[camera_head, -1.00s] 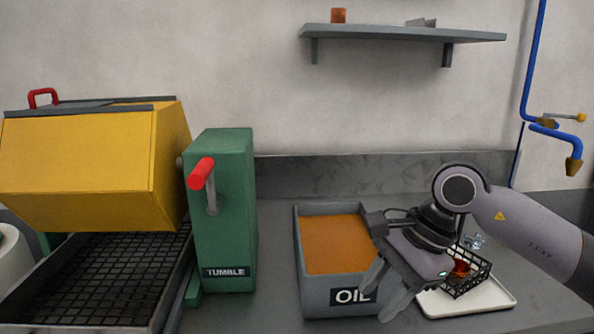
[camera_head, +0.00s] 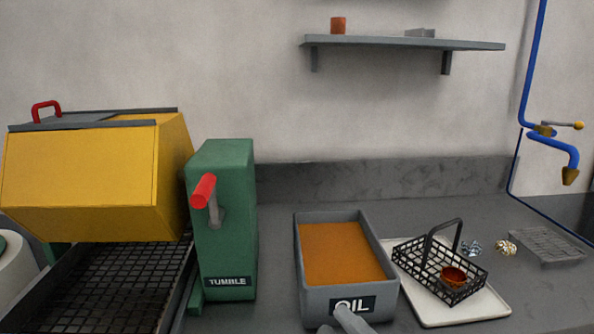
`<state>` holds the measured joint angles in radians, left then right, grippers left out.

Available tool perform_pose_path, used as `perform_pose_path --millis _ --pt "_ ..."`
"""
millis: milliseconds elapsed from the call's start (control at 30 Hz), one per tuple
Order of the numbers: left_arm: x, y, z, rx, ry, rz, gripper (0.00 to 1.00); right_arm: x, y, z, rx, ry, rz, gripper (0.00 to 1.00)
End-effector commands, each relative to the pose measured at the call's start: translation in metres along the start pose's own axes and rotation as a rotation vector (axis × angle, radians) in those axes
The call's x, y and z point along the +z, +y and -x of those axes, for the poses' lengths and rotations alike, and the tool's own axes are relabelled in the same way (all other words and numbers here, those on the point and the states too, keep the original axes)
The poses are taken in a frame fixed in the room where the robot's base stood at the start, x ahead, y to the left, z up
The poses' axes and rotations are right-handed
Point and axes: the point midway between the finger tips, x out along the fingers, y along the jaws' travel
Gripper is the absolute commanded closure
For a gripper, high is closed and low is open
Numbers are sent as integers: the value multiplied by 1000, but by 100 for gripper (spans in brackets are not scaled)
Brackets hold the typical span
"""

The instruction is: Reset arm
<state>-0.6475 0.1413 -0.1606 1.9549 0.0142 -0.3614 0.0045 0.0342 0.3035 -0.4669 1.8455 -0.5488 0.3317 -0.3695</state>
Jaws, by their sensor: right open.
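My right gripper (camera_head: 350,320) shows only as grey finger parts at the bottom edge, in front of the oil bin's label. It is open, and nothing shows between its fingers; most of it is out of frame. My left gripper is not in view. The grey oil bin (camera_head: 308,300) holds orange-brown oil (camera_head: 343,253). A black wire basket (camera_head: 412,262) with an upright handle sits on a white tray (camera_head: 447,318) right of the bin.
A yellow tumbler drum (camera_head: 85,178) and green TUMBLE housing (camera_head: 226,220) with a red handle (camera_head: 203,190) stand left. A black grate (camera_head: 120,280) lies below the drum. Small metal pieces (camera_head: 472,248) and a grey drain mat (camera_head: 545,243) lie right. A blue pipe tap (camera_head: 560,150) hangs on the wall.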

Motion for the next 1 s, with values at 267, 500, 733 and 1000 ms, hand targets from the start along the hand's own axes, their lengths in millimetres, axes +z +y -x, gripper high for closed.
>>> perform_pose_path --millis 267,500,733,1000 --pt "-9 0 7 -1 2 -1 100 58 -78 122 -75 -627 -653 58" --pt "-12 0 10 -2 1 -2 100 48 -139 239 -105 -1074 -1070 58" --pt "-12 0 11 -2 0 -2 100 35 -157 281 -108 -1230 -1206 58" --pt "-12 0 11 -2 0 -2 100 35 -157 281 -108 -1230 -1206 58"
